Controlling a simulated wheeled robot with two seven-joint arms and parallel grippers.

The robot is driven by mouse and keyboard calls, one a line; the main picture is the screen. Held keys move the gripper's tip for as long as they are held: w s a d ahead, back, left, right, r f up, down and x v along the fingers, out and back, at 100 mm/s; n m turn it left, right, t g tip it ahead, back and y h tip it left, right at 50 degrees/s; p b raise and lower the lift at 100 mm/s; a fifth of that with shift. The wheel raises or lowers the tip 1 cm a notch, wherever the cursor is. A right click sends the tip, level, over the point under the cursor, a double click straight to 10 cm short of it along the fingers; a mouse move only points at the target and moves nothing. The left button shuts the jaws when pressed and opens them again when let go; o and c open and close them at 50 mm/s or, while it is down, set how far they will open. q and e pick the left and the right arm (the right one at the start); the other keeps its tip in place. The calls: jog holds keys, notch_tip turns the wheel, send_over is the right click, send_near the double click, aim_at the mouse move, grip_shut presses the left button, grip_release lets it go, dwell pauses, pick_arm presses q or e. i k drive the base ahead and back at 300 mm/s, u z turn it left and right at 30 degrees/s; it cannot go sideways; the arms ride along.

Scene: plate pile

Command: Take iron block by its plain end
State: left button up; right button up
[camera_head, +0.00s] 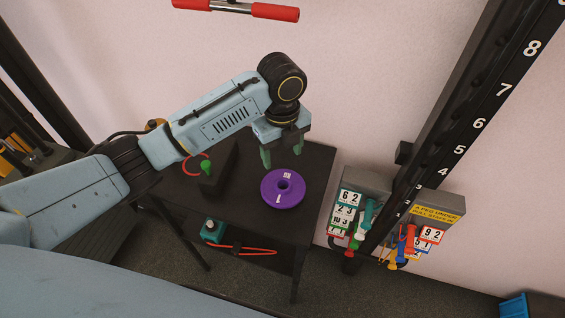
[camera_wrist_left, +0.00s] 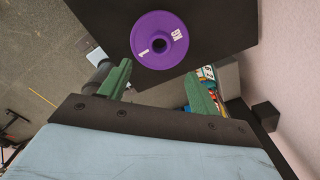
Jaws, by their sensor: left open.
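My left gripper (camera_head: 282,164) hangs above the black table, with its two green fingers apart and nothing seen between them. In the left wrist view the open fingers (camera_wrist_left: 158,72) point toward a purple disc. I cannot identify an iron block for certain. A dark block-like shape (camera_head: 224,163) with a green knob (camera_head: 206,167) and a red loop at its left stands on the table, left of my left gripper. It blends into the dark tabletop, so its ends are hard to tell apart. My right gripper is not in view.
A purple disc (camera_head: 270,196) with a centre hole lies on the black table (camera_head: 311,206), near the gripper; it also shows in the left wrist view (camera_wrist_left: 172,28). A numbered post (camera_head: 470,125) and number-card boxes (camera_head: 347,210) stand right. A lower shelf holds a teal item (camera_head: 212,231).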

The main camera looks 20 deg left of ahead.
aim_at(221, 157)
jog(key=u, duration=1.15)
